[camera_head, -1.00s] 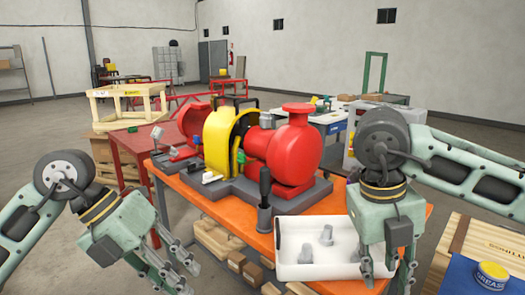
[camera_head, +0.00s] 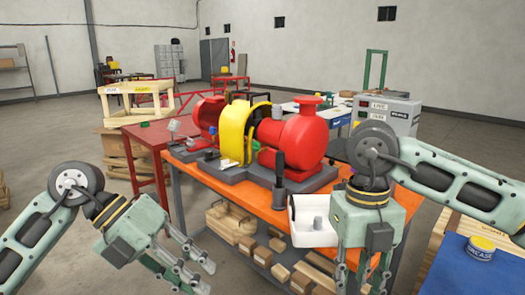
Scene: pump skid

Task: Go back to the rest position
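My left gripper (camera_head: 208,278) is at the lower left, in front of the orange bench (camera_head: 252,205). Its fingers point down and right, are spread apart and hold nothing. My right gripper (camera_head: 360,284) points down at the lower right, its fingers apart and empty. It hides part of the white tray (camera_head: 304,238) on the bench, where a grey part (camera_head: 318,223) shows. The pump skid on the bench has a red motor (camera_head: 206,112), a yellow guard (camera_head: 233,134) and a red pump (camera_head: 304,137). Both grippers are apart from it.
A black-handled tool (camera_head: 280,168) stands upright at the skid's front. Wooden boxes (camera_head: 232,224) sit on the bench's lower shelf. A red table (camera_head: 150,138) stands at left. A grease can (camera_head: 481,246) sits on a blue surface (camera_head: 462,268) at right. Open floor lies at left.

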